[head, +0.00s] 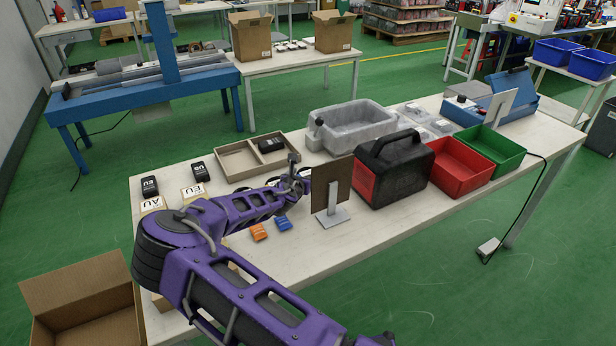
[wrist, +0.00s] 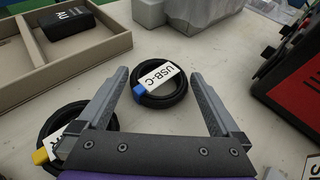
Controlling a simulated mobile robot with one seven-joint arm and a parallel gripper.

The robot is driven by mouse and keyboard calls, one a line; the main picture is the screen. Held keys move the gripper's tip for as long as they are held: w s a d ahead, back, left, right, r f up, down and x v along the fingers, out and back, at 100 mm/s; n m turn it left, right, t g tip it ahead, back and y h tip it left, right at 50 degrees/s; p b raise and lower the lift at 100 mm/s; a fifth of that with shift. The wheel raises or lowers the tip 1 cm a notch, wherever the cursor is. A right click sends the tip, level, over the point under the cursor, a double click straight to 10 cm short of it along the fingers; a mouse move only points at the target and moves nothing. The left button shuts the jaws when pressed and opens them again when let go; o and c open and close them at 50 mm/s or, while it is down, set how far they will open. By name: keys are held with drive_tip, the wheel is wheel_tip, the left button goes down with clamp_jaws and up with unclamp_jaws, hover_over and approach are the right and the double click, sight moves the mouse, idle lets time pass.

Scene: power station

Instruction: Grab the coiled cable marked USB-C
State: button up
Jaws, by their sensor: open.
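The coiled black cable with a white USB-C label (wrist: 168,99) and a blue connector lies flat on the table in the wrist view. My gripper (wrist: 158,76) is open, with one finger on each side of this coil in the picture. Nothing is held, and I cannot tell how far the fingers are above the table. In the head view, my gripper (head: 297,168) is over the table beside the row of coils, partly hiding them.
Another black coil with a yellow connector (wrist: 41,155) lies at left, partly behind my finger. A divided tray (wrist: 50,75) holds a black adapter (wrist: 70,22). A sign stand (head: 331,195) and a black-and-red case (head: 395,170) stand to the right. A grey bin (head: 352,126) is behind.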

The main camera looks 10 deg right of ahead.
drive_tip(key=shift+w+f, duration=0.1)
drive_tip(key=shift+w, duration=0.05)
drive_tip(key=c, duration=1)
